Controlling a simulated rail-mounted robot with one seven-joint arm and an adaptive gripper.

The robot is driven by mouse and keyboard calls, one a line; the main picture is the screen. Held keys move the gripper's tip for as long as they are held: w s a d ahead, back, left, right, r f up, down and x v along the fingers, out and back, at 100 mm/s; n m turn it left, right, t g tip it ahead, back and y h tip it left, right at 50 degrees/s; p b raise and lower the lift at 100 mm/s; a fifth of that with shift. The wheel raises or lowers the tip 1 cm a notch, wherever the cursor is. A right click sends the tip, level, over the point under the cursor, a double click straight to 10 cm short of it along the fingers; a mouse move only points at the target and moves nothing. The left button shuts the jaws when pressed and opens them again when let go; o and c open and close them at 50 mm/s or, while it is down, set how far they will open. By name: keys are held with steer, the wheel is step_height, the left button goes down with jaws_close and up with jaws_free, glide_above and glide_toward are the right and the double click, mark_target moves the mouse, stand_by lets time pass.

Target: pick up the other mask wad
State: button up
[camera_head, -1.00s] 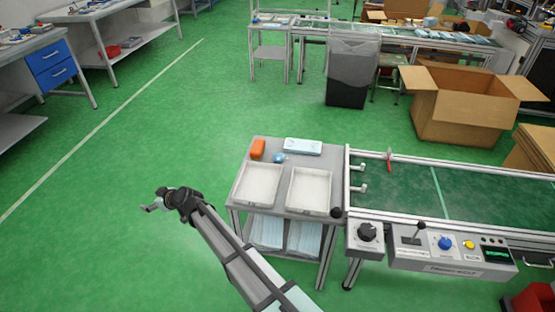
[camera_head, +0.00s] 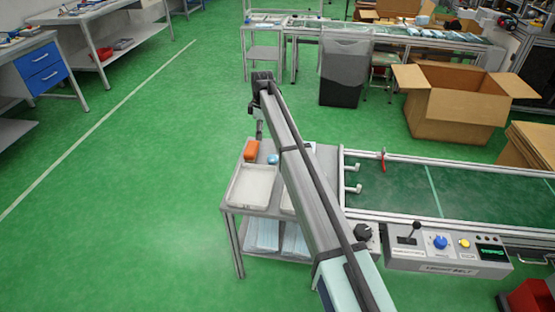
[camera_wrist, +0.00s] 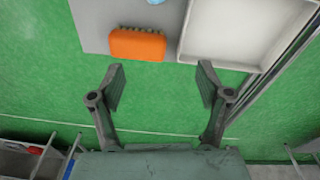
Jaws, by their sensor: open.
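My gripper (camera_wrist: 160,75) is open, with nothing between its fingers. In the head view my gripper (camera_head: 259,130) hangs just behind the back edge of the small grey table, above the orange brush. A small light-blue lump (camera_head: 272,159), perhaps a mask wad, lies right of the brush; only its edge (camera_wrist: 156,2) shows at the top of the wrist view. A pale blue item (camera_head: 310,147) at the table's back right is mostly hidden by my arm. Pale blue stacks (camera_head: 264,235) stand on the lower shelf. I cannot tell which is the other wad.
The orange brush (camera_wrist: 137,44) lies on the small table (camera_wrist: 97,30) beside a white tray (camera_wrist: 228,60). A second tray is mostly behind my arm. The green conveyor (camera_head: 400,183) with its control panel (camera_head: 450,258) adjoins the table. Open floor lies left.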

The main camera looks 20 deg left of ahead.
mark_target(272, 156)
steer(key=w+d+r+h, duration=0.1)
steer(key=w+d, duration=0.2)
steer(key=d, duration=0.1)
steer(key=f+p, duration=0.1)
steer(key=f, duration=1)
steer(key=shift+s+f, duration=0.1)
steer(key=shift+s, duration=0.1)
steer(key=shift+w+f+p, duration=0.15)
steer(key=shift+f+p, duration=0.35)
steer(key=shift+f, duration=2.15)
steer(key=c, duration=0.8)
